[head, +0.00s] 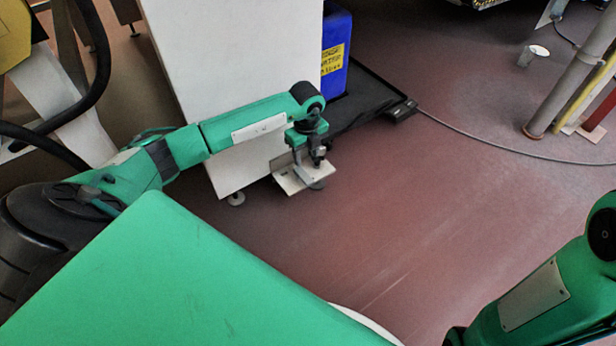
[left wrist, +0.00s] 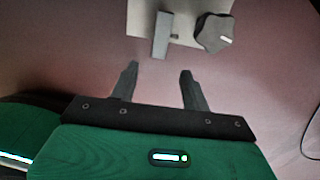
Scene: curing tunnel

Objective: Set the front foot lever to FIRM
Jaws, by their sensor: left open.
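A pale bracket plate (head: 289,183) sits low at the near right corner of the white cabinet (head: 235,75), close to the floor. In the left wrist view the plate (left wrist: 142,22) carries a grey upright bar (left wrist: 160,36), which may be the foot lever. A dark lobed knob (left wrist: 214,33) with a white mark is at its right. No FIRM marking is legible. My left gripper (head: 319,160) is above the plate and partly hides it. In the left wrist view its fingers (left wrist: 158,74) are apart and empty, short of the bar. My right gripper is out of view.
A blue container (head: 336,55) with a yellow label stands behind the cabinet on a black tray (head: 375,97). A cable (head: 480,147) runs across the floor to the right. A small cup (head: 533,56) and a post (head: 565,90) stand farther right. The middle floor is clear.

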